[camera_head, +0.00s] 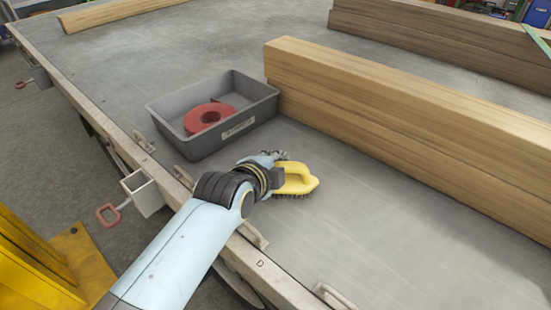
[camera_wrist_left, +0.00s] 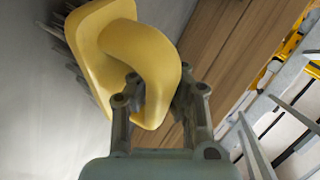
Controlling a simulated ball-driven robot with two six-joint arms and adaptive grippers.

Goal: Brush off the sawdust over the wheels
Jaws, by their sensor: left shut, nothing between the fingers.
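A yellow brush (camera_head: 301,182) with dark bristles is on or just above the grey trailer deck (camera_head: 330,240), bristles down. My left gripper (camera_head: 277,177) is right at the brush's handle. In the left wrist view the brush's curved handle (camera_wrist_left: 143,55) lies in front of and overlaps the fingers of the left gripper (camera_wrist_left: 158,95). I cannot make out sawdust on the deck. The wheels are hidden under the deck. My right gripper is not in view.
A grey bin (camera_head: 215,138) holding a red ring-shaped roll (camera_head: 208,117) stands behind the gripper. Long wooden beams (camera_head: 400,115) run along the right. More boards (camera_head: 440,38) lie at the back. The deck's metal edge rail (camera_head: 165,178) is at the left.

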